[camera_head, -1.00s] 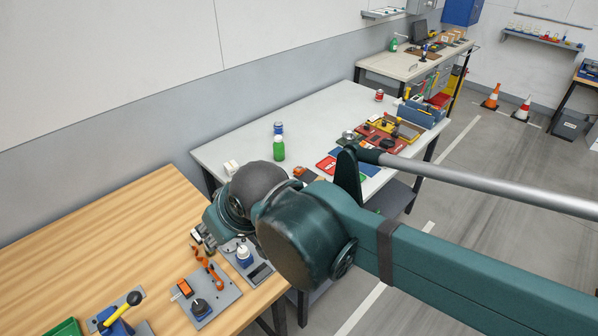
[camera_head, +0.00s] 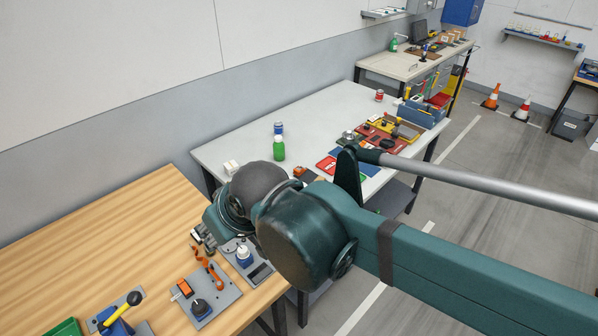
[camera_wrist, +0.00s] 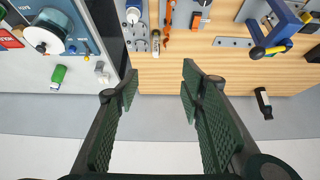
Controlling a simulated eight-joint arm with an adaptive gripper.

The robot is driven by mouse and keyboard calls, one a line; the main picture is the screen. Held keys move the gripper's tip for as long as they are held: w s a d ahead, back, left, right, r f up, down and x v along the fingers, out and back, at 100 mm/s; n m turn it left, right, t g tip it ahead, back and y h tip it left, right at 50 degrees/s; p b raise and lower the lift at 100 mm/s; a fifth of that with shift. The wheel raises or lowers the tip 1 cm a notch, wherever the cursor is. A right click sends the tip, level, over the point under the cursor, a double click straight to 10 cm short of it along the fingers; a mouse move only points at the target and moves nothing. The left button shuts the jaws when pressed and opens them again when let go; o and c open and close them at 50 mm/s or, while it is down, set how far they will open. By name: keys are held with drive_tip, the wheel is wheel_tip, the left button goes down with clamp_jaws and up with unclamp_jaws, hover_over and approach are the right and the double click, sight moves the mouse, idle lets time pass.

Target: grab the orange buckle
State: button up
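An orange, strap-like piece (camera_head: 213,271) lies at the edge of a grey plate on the wooden table. Beside it on the plate is a small orange block (camera_head: 183,288). In the wrist view the strap-like piece (camera_wrist: 168,18) and the block (camera_wrist: 196,19) are at the top. I cannot tell for certain which of these is the buckle. My gripper (camera_wrist: 158,88) is open and empty, with its two fingers wide apart. The orange pieces lie beyond its fingertips. In the head view my arm hides most of the gripper.
A black knob (camera_head: 200,306) and a white-and-blue post (camera_head: 244,256) stand on plates nearby. A yellow-handled lever (camera_head: 122,309) is at the lower left. The white table (camera_head: 230,142) bears a green bottle (camera_head: 279,149). The wooden table's (camera_head: 120,225) middle is clear.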

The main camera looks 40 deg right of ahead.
drive_tip(key=shift+w, duration=0.1)
drive_tip(key=w+d+f+m+g+h, duration=0.3)
drive_tip(key=w+d+m, duration=0.6)
drive_tip(key=w+d, duration=1.2)
drive_tip(key=w+d+f+m+g, duration=0.1)
drive_tip(key=w+d+f+m, duration=0.1)
drive_tip(key=d+f, duration=0.4)
drive_tip(key=w+d+f+m+g+h, duration=0.1)
drive_tip(key=d+f, duration=0.5)
drive_tip(key=d, duration=0.7)
drive_tip(key=w+d+f+m+g+b, duration=0.1)
drive_tip(key=w+d+f+m, duration=0.2)
drive_tip(key=d+f, duration=0.4)
drive_tip(key=d+m, duration=0.1)
drive_tip(key=d, duration=0.2)
drive_tip(key=shift+w+m+g, duration=0.3)
drive_tip(key=shift+w, duration=0.05)
drive_tip(key=shift+f, duration=0.1)
